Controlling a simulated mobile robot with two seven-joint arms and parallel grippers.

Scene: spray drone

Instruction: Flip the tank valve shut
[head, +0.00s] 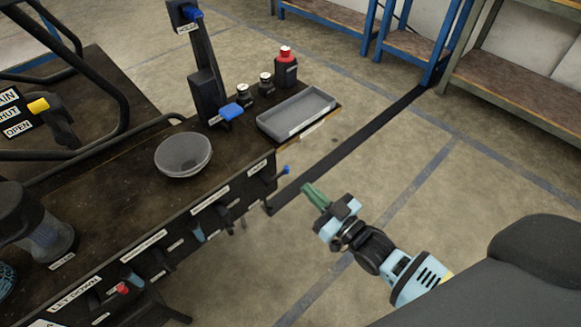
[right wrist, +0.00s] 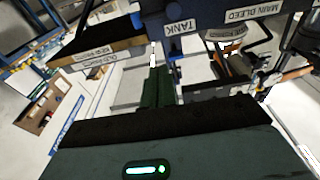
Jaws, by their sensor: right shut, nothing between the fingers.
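The tank valve shows as a small blue-tipped lever (head: 285,170) that sticks out from the right end of the dark bench's front face. In the right wrist view an upside-down TANK label (right wrist: 181,27) is on the dark panel, with a blue lever part (right wrist: 176,62) close to it. My right gripper (head: 312,192) has green fingers, pressed together and empty. It is in the air just off the bench's right end, a little below and right of the blue lever, with a gap in the head view. The fingers also show in the right wrist view (right wrist: 157,85). My left gripper is out of view.
The bench front carries several labelled levers, including a light blue one (head: 198,234). On top are a grey tray (head: 297,113), a bowl (head: 183,155), a red-capped bottle (head: 286,68) and a dark post (head: 205,75). Open floor (head: 420,170) lies to the right.

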